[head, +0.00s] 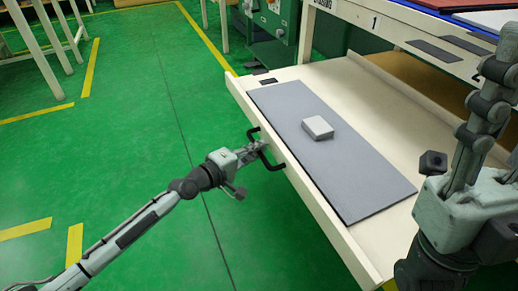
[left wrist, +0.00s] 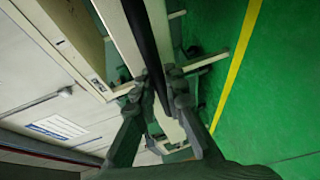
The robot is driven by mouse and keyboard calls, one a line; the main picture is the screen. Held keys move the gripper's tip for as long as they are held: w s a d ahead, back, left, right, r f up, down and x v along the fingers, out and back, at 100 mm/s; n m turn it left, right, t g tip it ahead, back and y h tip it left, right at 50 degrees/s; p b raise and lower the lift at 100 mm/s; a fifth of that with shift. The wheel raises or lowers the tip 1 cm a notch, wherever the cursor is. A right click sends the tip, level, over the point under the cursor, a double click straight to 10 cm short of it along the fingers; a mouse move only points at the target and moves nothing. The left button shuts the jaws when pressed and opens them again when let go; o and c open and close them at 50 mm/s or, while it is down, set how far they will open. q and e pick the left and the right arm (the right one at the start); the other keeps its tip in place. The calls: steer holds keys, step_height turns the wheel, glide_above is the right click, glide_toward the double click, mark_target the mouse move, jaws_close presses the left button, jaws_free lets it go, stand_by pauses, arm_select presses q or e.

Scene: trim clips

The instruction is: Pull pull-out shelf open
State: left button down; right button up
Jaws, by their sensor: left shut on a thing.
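The pull-out shelf (head: 352,246) is a cream tray that stands out from under the bench. A grey mat (head: 345,165) lies in it. Its black bar handle (head: 268,161) is on the front edge. My left gripper (head: 259,147) is shut on the handle. In the left wrist view the dark bar (left wrist: 143,35) runs between the fingers (left wrist: 158,88), beside the cream front. My right gripper (head: 487,105) is close to the camera at the right edge, partly cut off, above the shelf's right end; its opening is unclear.
A small light-grey box (head: 318,128) lies on the mat. The bench top (head: 415,35) with labels and coloured trays is above the shelf at the back. A green cabinet (head: 272,32) stands behind. Green floor (head: 130,130) with yellow lines is free in front of the shelf.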

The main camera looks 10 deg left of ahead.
arm_select(q)
steer(key=c, duration=1.6)
jaws_free()
steer(key=shift+s+a, duration=0.15)
steer(key=shift+a, duration=0.05)
steer(key=v, duration=1.2)
steer(key=shift+s, duration=0.1)
